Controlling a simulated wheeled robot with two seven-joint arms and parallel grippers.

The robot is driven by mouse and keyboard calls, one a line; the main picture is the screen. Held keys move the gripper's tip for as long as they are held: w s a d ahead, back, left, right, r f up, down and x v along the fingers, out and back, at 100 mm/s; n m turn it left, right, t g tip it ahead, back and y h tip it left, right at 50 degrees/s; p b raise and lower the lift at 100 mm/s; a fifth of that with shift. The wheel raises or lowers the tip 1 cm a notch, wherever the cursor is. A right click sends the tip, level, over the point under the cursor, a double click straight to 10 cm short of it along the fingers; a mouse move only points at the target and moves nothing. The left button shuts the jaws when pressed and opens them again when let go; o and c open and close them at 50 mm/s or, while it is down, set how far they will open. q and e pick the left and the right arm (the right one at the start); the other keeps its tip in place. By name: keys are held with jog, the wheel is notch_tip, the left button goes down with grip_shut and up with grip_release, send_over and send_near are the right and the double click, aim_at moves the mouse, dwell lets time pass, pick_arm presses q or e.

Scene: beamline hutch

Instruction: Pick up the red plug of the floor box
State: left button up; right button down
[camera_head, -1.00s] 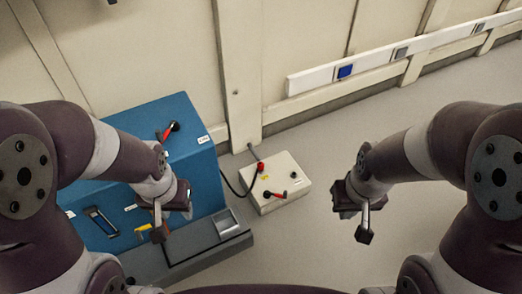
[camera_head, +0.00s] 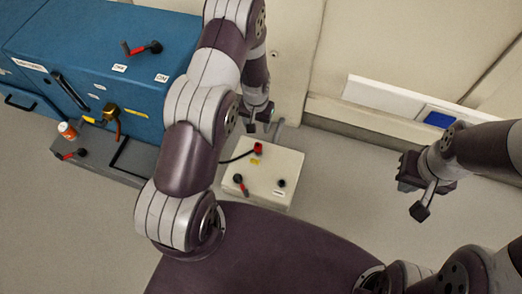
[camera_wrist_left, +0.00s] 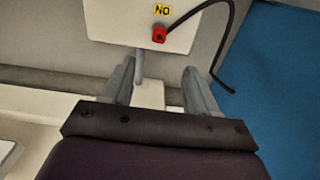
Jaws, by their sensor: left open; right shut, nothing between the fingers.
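The floor box (camera_head: 262,175) is a cream box on the floor by the wall. The red plug (camera_head: 258,148) stands upright on its top near the back edge, beside a yellow label. In the left wrist view, the plug (camera_wrist_left: 159,34) shows beyond my fingertips, near the middle. My left gripper (camera_head: 260,125) is open and empty, just behind the plug, apart from it. Its two fingers also show in the left wrist view (camera_wrist_left: 161,82). My right gripper (camera_head: 423,205) is shut and empty, to the right of the box above the floor.
A black cable (camera_head: 236,158) leaves the box on its left. A blue cabinet (camera_head: 150,75) stands left. A wall rail (camera_head: 385,98) runs at right. Floor right of the box is clear.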

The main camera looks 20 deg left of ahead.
pick_arm(q)
jog(key=b, duration=0.5)
send_near(258, 145)
notch_tip(258, 145, down, 5)
jog(key=shift+s+a+f, duration=0.1)
jog(key=shift+f, duration=0.05)
notch_tip(258, 145, down, 5)
jog(key=b, duration=0.4)
jog(key=shift+f, duration=0.25)
jog(key=shift+r, duration=0.1)
grip_shut()
